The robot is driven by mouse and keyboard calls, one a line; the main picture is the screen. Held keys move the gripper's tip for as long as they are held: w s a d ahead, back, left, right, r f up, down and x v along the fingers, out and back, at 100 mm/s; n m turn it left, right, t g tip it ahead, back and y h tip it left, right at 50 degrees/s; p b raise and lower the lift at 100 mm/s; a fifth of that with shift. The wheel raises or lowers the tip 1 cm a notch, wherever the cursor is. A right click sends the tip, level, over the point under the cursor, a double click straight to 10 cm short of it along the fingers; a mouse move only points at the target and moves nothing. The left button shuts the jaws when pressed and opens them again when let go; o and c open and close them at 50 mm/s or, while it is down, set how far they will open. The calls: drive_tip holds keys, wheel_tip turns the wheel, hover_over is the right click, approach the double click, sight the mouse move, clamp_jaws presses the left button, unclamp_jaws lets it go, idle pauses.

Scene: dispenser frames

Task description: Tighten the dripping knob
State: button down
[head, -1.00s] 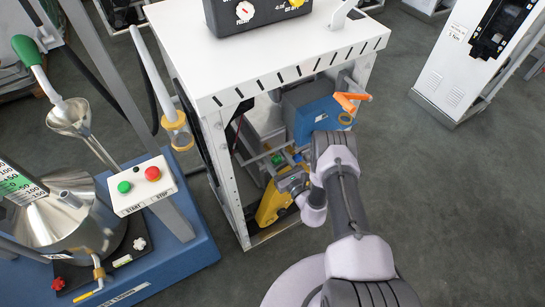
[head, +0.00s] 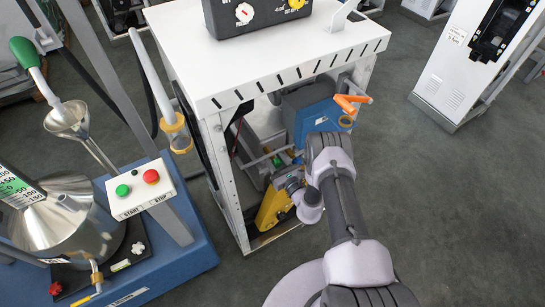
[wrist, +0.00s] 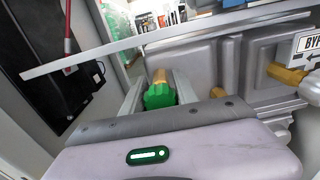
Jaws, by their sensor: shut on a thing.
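A green knob (wrist: 159,97) on a brass stem (wrist: 160,75) is in the middle of the wrist view. My gripper (wrist: 158,90) is shut on the green knob, with one finger at each side of it. In the head view my arm reaches low into the open side of a white-topped cabinet (head: 290,68), and my fingertips cannot be made out clearly there. No drip can be made out.
A blue box with an orange handle (head: 352,101) is just above my wrist. A yellow part (head: 271,208) is low in the cabinet. In the wrist view a grey bar (wrist: 170,45) crosses ahead, and a brass fitting (wrist: 287,74) is to the right.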

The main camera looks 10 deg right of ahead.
drive_tip(key=m+b, duration=0.2)
drive_tip(key=m, duration=0.3)
drive_tip(key=m+b, duration=0.3)
drive_tip(key=m, duration=0.3)
drive_tip(key=shift+d+f, duration=0.15)
drive_tip(key=shift+m, duration=0.4)
idle(0.4)
drive_tip(key=c, duration=0.9)
unclamp_jaws()
drive_tip(key=shift+c, duration=0.2)
drive_tip(key=p+v, duration=0.5)
drive_tip(key=v, duration=1.2)
drive_tip(key=shift+s, duration=0.15)
